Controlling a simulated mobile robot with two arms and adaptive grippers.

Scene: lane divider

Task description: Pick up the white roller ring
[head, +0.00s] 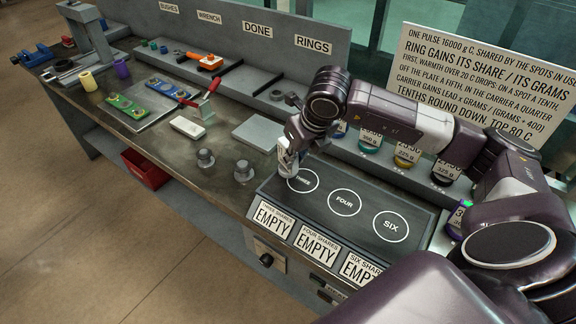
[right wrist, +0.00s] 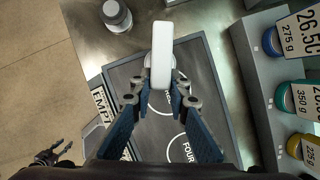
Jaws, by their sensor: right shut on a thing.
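My right gripper (head: 286,152) is shut on the white roller ring (head: 288,163) at the THREE end of the dark plate (head: 328,228). In the right wrist view the ring (right wrist: 162,50) shows as a long, pale, rounded shape between the fingertips of my right gripper (right wrist: 160,98). It overlaps the THREE circle (right wrist: 148,103) in that view. I cannot tell whether it touches the plate. In the head view the gripper and wrist hide part of the ring. My left gripper (right wrist: 52,153) shows small and dark at the lower left of the wrist view; its jaw state is unclear.
Signs reading EMPTY (head: 272,218) front the plate. Coloured rings with labels stand on a shelf (head: 392,172) behind it. The FOUR and SIX circles are bare.

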